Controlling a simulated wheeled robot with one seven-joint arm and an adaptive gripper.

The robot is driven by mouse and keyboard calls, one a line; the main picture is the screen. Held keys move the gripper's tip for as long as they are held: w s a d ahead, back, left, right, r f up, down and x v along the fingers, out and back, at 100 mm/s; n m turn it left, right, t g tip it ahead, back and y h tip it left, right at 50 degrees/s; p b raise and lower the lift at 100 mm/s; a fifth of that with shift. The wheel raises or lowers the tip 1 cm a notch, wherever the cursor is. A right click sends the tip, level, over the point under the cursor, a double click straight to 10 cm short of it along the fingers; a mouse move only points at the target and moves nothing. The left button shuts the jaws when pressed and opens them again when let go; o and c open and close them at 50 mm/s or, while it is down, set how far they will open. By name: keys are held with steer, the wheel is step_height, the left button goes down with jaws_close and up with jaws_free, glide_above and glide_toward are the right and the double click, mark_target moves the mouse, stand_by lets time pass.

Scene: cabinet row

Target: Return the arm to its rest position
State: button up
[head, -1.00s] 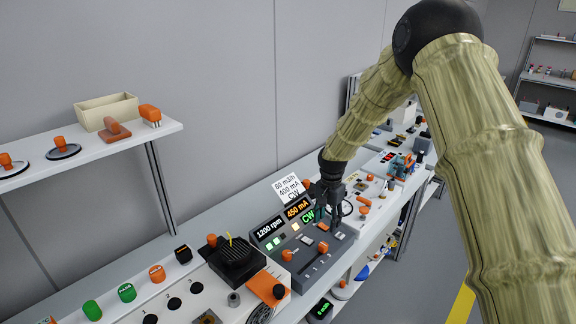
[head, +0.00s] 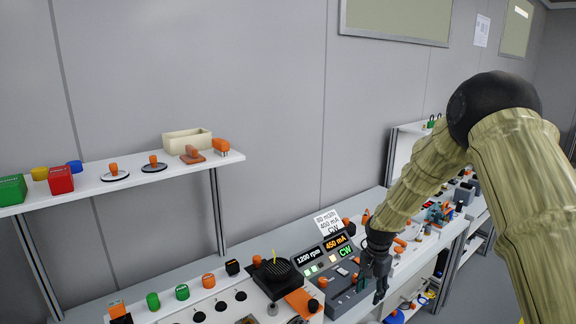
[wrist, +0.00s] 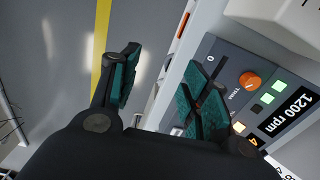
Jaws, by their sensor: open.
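My gripper (head: 372,282) hangs at the front right of the grey control panel (head: 338,303) in the head view. In the wrist view my gripper (wrist: 165,92) has its two green-padded fingers spread apart with nothing between them. The right finger overlaps the panel in that view, and the left finger is over the floor. The panel shows displays reading 1200 rpm (head: 309,257), 450 mA and CW. An orange knob (wrist: 250,81) and lit square buttons show on the panel in the wrist view. I cannot tell whether a finger touches the panel.
A white paper card (head: 327,222) stands behind the panel. A wall shelf (head: 140,178) at left holds a beige bin (head: 187,141) and colored blocks. Several knobs line the bench at left. More bench items stand beyond my arm. Open floor (wrist: 50,60) lies in front of the bench.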

steer(key=s+a+f+n, duration=0.3)
steer(key=s+f+n, duration=0.1)
steer(key=s+f, duration=1.8)
steer(key=s+f+n, duration=0.1)
steer(key=s+n, duration=0.1)
steer(key=s, duration=1.2)
steer(key=s+f+n+b, duration=0.1)
steer(key=s+f+n, duration=0.1)
steer(key=s, duration=1.1)
steer(key=shift+s+d+f+n, duration=0.2)
steer(key=shift+s+n, duration=0.15)
steer(key=shift+n, duration=0.45)
